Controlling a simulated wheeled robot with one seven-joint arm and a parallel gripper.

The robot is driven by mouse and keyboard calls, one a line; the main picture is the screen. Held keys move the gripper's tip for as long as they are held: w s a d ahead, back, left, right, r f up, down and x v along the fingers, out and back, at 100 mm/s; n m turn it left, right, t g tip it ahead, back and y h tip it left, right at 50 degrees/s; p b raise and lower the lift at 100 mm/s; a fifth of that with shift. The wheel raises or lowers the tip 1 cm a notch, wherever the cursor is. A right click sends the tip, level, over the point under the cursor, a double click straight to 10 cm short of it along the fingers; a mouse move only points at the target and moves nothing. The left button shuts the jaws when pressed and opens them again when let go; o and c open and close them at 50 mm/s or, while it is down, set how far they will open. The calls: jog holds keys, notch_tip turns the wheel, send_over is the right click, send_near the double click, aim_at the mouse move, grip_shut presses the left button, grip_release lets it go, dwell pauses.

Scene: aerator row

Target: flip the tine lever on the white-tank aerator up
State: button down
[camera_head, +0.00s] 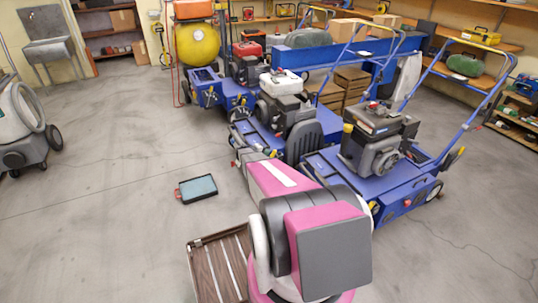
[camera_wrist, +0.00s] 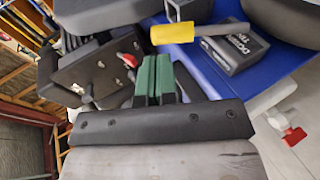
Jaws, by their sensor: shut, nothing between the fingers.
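The white-tank aerator (camera_head: 262,141) is the middle blue machine in the head view, with its white tank (camera_head: 279,80) on top. My arm covers part of its near side, and its tine lever cannot be made out there. In the wrist view a lever with a yellow grip (camera_wrist: 172,33) and a grey shaft lies across the top, over a blue deck (camera_wrist: 285,70). It looks like the tine lever. My gripper (camera_wrist: 154,62) has green fingers, shut and empty, just below and left of the yellow grip in the picture. Whether they touch it is unclear.
A dark-engined aerator (camera_head: 376,180) stands close on the right, and a red-engined one (camera_head: 240,85) behind on the left. Open floor lies left, with a tray (camera_head: 197,188).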

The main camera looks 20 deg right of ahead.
jog(key=v, duration=1)
jog(key=shift+d+r, duration=0.25)
jog(key=shift+r, duration=0.1)
